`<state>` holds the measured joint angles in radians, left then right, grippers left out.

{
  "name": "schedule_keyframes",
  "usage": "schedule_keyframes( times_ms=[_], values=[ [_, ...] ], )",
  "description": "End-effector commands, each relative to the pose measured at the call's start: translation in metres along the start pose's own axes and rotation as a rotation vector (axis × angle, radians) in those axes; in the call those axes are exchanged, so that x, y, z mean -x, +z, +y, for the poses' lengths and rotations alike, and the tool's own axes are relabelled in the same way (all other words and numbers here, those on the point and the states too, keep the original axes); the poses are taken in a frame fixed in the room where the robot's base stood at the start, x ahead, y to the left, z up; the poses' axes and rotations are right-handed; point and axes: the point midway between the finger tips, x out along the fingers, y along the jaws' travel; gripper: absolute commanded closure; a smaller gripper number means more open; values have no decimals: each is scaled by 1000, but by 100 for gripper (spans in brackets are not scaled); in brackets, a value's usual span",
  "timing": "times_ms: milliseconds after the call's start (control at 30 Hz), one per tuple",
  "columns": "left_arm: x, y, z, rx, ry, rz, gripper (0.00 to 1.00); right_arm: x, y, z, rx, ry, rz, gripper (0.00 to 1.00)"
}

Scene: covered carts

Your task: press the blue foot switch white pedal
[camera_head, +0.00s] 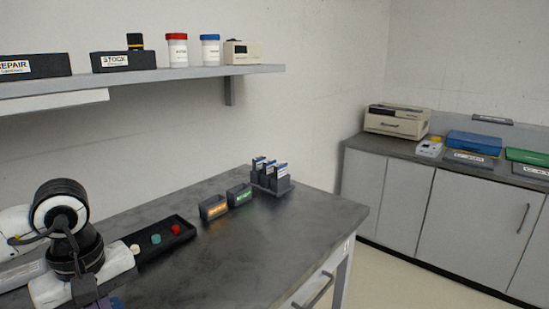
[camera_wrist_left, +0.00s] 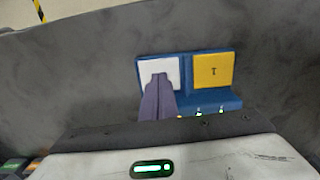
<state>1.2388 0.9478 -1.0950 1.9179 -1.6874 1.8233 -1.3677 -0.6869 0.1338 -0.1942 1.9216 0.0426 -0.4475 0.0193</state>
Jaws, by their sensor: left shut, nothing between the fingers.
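The blue foot switch (camera_wrist_left: 222,103) lies on the dark table, in the middle of the left wrist view. Its white pedal (camera_wrist_left: 158,65) is on the left and a yellow pedal (camera_wrist_left: 213,70) with a dark mark is on the right. My left gripper (camera_wrist_left: 160,79) is shut and empty, its fingertips over the lower part of the white pedal. I cannot tell whether they touch it. In the head view my left gripper (camera_head: 88,292) points down at the table's near left, and only a small blue bit of the switch (camera_head: 117,303) shows. My right gripper is out of view.
A black tray (camera_head: 184,240) with white, teal and red buttons sits just beyond my left arm. Orange-labelled (camera_head: 213,207) and green-labelled (camera_head: 239,194) holders and a rack (camera_head: 284,187) stand farther back. The table's front middle is clear. A shelf (camera_head: 150,77) hangs above.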

Motion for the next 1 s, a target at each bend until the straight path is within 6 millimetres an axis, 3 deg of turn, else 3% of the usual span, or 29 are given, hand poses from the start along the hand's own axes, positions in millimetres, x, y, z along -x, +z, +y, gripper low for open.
schedule_keyframes(
  times_ms=[1000],
  values=[
    [35, 0, 0, 0, 0, 0, 100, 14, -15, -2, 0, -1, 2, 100]
  ],
)
